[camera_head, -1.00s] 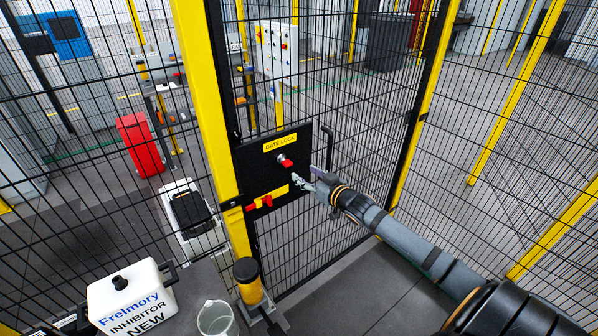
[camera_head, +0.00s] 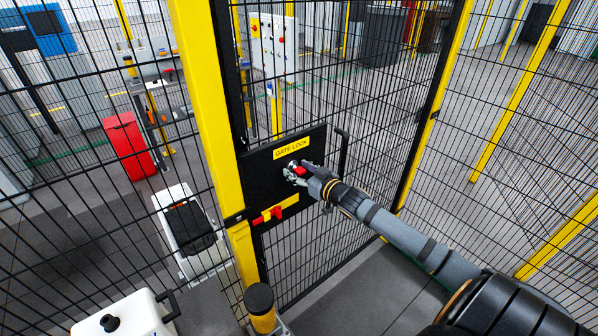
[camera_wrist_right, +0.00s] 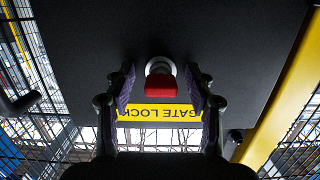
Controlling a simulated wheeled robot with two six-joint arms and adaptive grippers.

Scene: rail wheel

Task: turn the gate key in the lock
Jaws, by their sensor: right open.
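The red gate key (camera_head: 299,170) sits in the round metal lock on the black lock plate (camera_head: 262,187), under the yellow GATE LOCK label (camera_head: 291,148). My right gripper (camera_head: 299,172) is at the lock, with its fingers around the key in the head view. In the right wrist view the red key (camera_wrist_right: 160,86) lies between the two open fingers (camera_wrist_right: 160,92), with a gap on each side. The label (camera_wrist_right: 160,112) appears upside down there. My left gripper is not in view.
The yellow gate post (camera_head: 205,110) stands left of the plate, and a black handle (camera_head: 343,150) rises at its right. Black mesh surrounds the plate. A red and yellow latch (camera_head: 272,213) sits below the lock. A white container (camera_head: 120,318) is at the lower left.

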